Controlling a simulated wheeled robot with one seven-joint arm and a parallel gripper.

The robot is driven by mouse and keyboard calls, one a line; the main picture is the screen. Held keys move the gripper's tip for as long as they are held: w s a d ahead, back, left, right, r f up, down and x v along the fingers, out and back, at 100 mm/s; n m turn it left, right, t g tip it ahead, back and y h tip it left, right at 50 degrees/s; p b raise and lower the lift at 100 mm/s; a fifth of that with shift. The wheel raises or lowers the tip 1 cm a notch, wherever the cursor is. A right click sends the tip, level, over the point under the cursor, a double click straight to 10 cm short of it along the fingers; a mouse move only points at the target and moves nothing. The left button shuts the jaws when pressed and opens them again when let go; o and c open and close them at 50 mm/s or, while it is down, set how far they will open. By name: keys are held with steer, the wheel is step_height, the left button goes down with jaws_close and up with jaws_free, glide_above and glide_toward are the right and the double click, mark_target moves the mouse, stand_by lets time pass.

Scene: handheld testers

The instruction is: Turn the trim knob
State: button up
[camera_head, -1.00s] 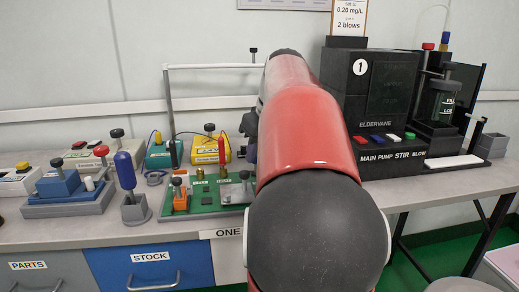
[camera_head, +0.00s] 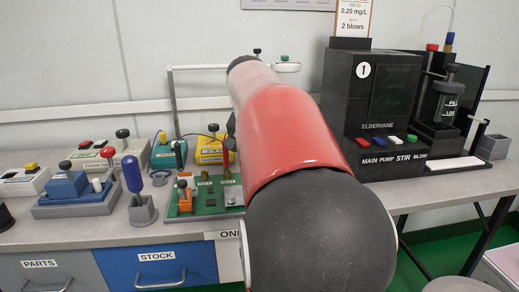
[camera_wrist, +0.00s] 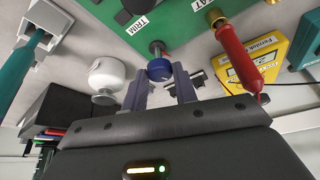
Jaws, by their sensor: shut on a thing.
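The green tester board (camera_head: 207,203) sits on the bench left of my arm. In the wrist view its edge (camera_wrist: 180,18) is at the top, with a TRIM label. A blue knob (camera_wrist: 160,70) on a short metal shaft lies by that label. My gripper (camera_wrist: 159,80) has its two fingers on either side of the blue knob, shut on it. In the head view my own arm hides the gripper and the knob.
A red probe (camera_wrist: 238,55) stands close to the right of the fingers, near a yellow tester (camera_wrist: 262,60). A white round object with a grey cap (camera_wrist: 107,75) is to the left. The black ELDERVANE machine (camera_head: 372,100) stands right of my arm.

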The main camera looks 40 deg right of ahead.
steer(key=shift+m+g, duration=0.5)
steer(key=shift+m, duration=0.6)
steer(key=o, duration=1)
steer(key=shift+c, duration=0.2)
steer(key=p+v, duration=0.1)
steer(key=v, duration=0.6)
steer(key=shift+a+r, duration=0.3)
steer(key=shift+r, duration=0.05)
